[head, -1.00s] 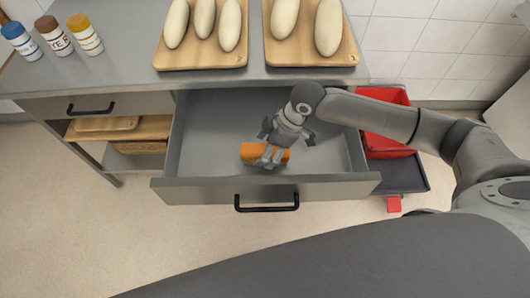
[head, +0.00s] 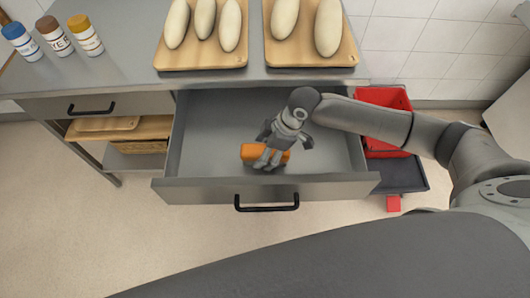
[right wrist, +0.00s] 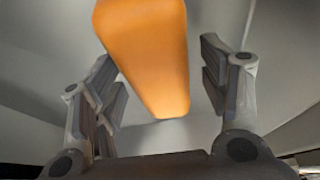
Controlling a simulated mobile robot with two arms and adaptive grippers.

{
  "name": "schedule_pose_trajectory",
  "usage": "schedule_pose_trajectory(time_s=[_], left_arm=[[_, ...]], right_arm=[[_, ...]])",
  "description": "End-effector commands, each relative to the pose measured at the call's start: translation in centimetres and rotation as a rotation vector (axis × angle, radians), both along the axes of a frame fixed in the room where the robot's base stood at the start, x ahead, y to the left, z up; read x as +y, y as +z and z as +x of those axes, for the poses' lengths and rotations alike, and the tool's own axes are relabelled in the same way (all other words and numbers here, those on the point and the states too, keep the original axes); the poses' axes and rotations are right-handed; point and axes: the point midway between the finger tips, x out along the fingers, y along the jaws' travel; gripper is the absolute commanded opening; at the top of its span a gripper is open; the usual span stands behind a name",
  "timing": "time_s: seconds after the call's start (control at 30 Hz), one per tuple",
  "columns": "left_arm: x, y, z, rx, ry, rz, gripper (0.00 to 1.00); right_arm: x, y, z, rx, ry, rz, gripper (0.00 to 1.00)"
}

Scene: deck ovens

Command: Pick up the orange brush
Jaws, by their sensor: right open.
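The orange brush (head: 250,152) lies in the open drawer (head: 205,152), close to the drawer's front wall. My right gripper (head: 266,163) reaches down into the drawer over the brush and hides part of it. In the right wrist view the brush (right wrist: 146,55) shows as a smooth orange block, and my right gripper (right wrist: 165,100) is open with its fingers on either side of it. There is a clear gap between the brush and the right-hand finger; the left-hand finger is nearer to it. My left gripper is not in view.
The drawer front has a black handle (head: 267,202). Two wooden boards with dough loaves (head: 200,62) (head: 310,58) and several shaker bottles (head: 54,36) stand on the counter. Red bins (head: 385,97) stand right of the drawer. The rest of the drawer floor is clear.

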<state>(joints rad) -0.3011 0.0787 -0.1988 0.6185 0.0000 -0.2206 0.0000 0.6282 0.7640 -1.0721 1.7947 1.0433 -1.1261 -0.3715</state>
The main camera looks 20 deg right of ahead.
Motion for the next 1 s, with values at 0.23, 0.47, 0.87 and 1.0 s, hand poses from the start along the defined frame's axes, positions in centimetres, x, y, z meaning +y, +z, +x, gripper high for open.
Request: schedule_pose_trajectory(time_s=[0.23,0.47,0.87,1.0], left_arm=[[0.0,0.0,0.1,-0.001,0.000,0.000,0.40],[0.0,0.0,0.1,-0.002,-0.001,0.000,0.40],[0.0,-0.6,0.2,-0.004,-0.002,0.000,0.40],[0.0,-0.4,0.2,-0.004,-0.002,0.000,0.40]], right_arm=[[0.0,0.0,0.0,0.001,0.000,0.000,0.54],[0.0,0.0,0.0,0.001,0.000,0.000,0.24],[0.0,0.3,0.0,-0.003,0.002,0.001,0.16],[0.0,3.0,0.1,-0.006,0.001,0.001,0.16]])
